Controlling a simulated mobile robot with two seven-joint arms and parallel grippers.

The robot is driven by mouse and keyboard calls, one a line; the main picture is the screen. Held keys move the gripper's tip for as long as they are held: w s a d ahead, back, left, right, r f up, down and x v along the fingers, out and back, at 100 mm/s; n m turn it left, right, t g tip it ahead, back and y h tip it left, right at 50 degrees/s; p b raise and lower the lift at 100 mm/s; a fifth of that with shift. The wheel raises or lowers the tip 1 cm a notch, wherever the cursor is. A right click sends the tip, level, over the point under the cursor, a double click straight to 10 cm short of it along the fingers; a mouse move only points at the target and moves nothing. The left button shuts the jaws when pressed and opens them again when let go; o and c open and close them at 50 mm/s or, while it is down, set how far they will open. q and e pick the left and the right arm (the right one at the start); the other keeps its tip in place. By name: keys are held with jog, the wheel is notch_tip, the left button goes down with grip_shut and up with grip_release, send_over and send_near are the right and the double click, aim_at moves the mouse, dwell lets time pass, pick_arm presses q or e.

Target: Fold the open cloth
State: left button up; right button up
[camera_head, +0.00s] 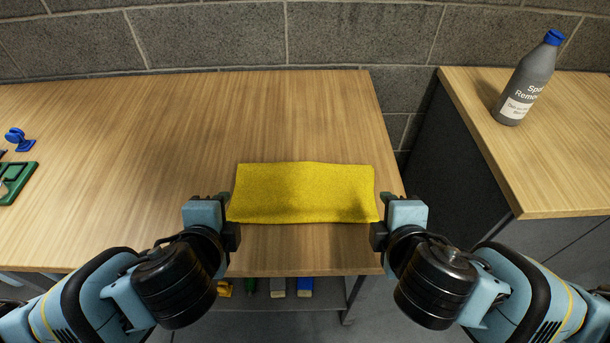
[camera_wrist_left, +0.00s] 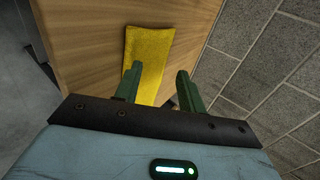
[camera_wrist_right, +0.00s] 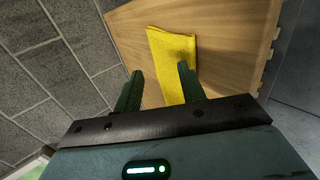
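The yellow cloth (camera_head: 303,192) lies as a wide, short rectangle near the front right of the wooden table, with slightly uneven edges. I cannot tell how many layers it has. It also shows in the left wrist view (camera_wrist_left: 150,50) and the right wrist view (camera_wrist_right: 172,50). My left gripper (camera_head: 229,217) is at the cloth's front left corner, and my right gripper (camera_head: 381,217) is at its front right corner. In both wrist views the fingers stand apart with the cloth showing beyond and between them. Whether they touch it is unclear.
A green item (camera_head: 17,180) and a blue item (camera_head: 17,138) lie at the far left. The table (camera_head: 150,150) left of and behind the cloth is clear.

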pick_arm(q)
jog(key=r+p, duration=0.1)
jog(key=r, duration=0.1)
jog(key=s+r+p, duration=0.1)
jog(key=p, duration=0.1)
jog(key=shift+r, duration=0.4)
pick_arm(e)
jog(key=r, duration=0.2)
jog(key=s+r, duration=0.1)
jog(key=shift+r, duration=0.35)
pick_arm(q)
jog(key=shift+f, duration=0.1)
pick_arm(e)
jog(key=shift+f, duration=0.1)
